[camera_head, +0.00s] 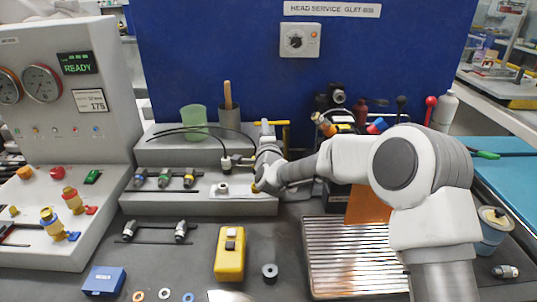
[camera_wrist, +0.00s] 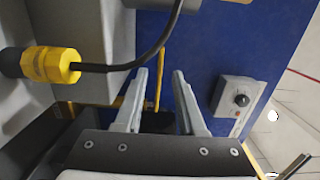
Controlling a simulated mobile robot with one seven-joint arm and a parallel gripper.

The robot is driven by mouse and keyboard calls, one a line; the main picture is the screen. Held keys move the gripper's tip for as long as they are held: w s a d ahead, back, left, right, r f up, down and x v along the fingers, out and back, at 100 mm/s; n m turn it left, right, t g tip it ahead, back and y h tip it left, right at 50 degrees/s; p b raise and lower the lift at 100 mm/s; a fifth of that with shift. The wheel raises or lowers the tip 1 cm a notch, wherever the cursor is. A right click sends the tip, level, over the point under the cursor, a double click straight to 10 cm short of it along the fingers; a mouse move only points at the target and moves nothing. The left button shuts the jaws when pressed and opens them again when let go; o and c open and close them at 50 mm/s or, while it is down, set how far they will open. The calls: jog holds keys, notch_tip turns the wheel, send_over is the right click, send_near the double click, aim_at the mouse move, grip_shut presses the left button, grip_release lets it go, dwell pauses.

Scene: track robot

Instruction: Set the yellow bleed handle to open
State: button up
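A thin yellow handle (camera_head: 286,136) shows in the head view just right of my gripper, against the blue panel, with a short level part at its top. In the wrist view a thin yellow bar (camera_wrist: 161,68), which looks like the same handle, stands between my fingertips, beyond or level with them. My gripper (camera_wrist: 160,73) is open, its two fingers apart on either side of the bar. No finger clearly touches it. In the head view my gripper (camera_head: 266,128) points away toward the panel, and my wrist hides the handle's lower part and mount.
A black cable and a yellow-collared connector (camera_wrist: 50,65) are close at left in the wrist view. A knob box (camera_wrist: 238,100) is on the blue panel. A green cup (camera_head: 194,120) stands left of my gripper. A yellow device (camera_head: 230,254) lies on the bench in front.

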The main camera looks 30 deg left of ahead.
jog(key=v, duration=1.4)
jog(key=shift+f, duration=0.1)
